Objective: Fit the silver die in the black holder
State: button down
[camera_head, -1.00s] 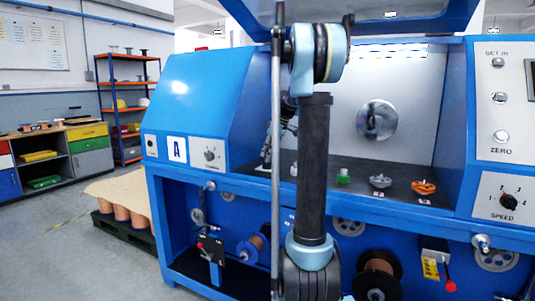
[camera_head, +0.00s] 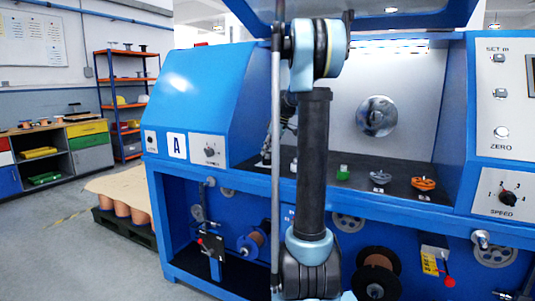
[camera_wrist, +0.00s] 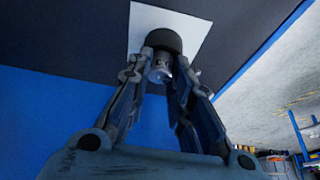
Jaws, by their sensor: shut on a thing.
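The silver die (camera_wrist: 159,72) is a small metal cylinder between my fingertips in the wrist view. My gripper (camera_wrist: 160,64) is shut on it. The black holder (camera_wrist: 164,39) is a dark round piece on a white square, directly beyond the die. The die overlaps the holder's edge in this view. I cannot tell whether they touch or whether the die is inside it. In the head view my arm hides most of this spot, and the die and the holder cannot be made out there.
A green piece (camera_head: 343,173), a silver-grey pulley (camera_head: 380,177) and an orange pulley (camera_head: 424,184) stand along the dark shelf to the right. The blue machine's sloping side panel (camera_head: 205,95) rises on the left. A round metal disc (camera_head: 376,116) is on the back wall.

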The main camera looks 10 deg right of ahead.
jog(key=c, duration=1.4)
grip_release()
jog(key=shift+o, duration=0.2)
jog(key=shift+r, duration=0.1)
jog(key=v, duration=1.1)
jog(key=shift+d+r, duration=0.2)
jog(key=shift+r, duration=0.15)
jog(key=shift+s, duration=0.1)
jog(key=s+a+f+m+h, duration=0.15)
jog(key=s+f, duration=0.25)
jog(key=s, duration=0.4)
jog(key=s+a+f+m, duration=0.2)
jog(key=s+f, duration=0.1)
jog(key=s, duration=0.4)
jog(key=s+a+f+m, duration=0.2)
jog(key=s+f, duration=0.2)
jog(key=s, duration=0.4)
jog(key=s+f+m+h, duration=0.2)
jog(key=s+f+m, duration=0.3)
jog(key=s+f, duration=1.3)
jog(key=shift+d+f+g, duration=0.3)
jog(key=shift+d, duration=0.1)
